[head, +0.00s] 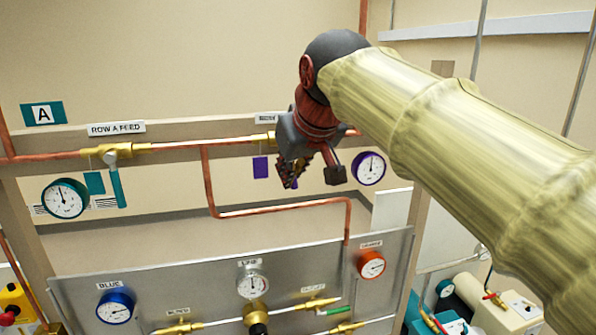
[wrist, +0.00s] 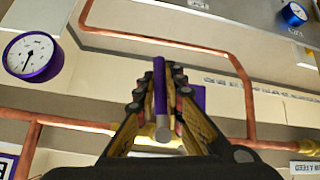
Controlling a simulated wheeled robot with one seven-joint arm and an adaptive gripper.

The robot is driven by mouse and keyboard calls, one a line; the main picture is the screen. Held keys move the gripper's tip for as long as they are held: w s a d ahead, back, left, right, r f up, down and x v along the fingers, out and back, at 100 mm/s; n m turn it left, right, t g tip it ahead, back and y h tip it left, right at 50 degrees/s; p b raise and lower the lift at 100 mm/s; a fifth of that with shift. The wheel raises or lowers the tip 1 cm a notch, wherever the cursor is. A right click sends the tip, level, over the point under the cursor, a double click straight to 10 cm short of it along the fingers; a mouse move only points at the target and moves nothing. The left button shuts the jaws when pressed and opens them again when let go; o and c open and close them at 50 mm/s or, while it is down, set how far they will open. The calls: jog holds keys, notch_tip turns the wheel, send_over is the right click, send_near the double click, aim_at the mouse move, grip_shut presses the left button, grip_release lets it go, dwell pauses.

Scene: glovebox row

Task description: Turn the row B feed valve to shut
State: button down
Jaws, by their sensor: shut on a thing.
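The row B feed valve sits on the upper copper line, mostly hidden behind my gripper (head: 292,176) in the head view. Its brass fitting (head: 268,137) shows just left of the gripper. In the wrist view my gripper (wrist: 160,92) is shut on the valve's purple lever (wrist: 159,75), with the fingers on both sides of it. The lever stands across the pipe, pointing down from it in the room. A purple tag (head: 261,167) hangs left of the gripper, and a purple-rimmed gauge (head: 369,168) sits to its right.
The row A valve (head: 115,175), with a teal lever hanging down, is on the same line at left, beside a teal gauge (head: 65,198). A bent copper pipe (head: 285,208) runs below my gripper. A lower grey panel (head: 200,290) carries gauges and brass valves.

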jog(key=shift+s+a+f+m+y, duration=0.1)
jog(key=shift+a+f+m+y, duration=0.25)
jog(key=shift+y, duration=0.35)
jog(key=shift+r, duration=0.1)
jog(key=c, duration=1.9)
grip_release()
jog(key=shift+a+r, duration=0.1)
jog(key=v, duration=1.2)
jog(key=shift+r, duration=0.15)
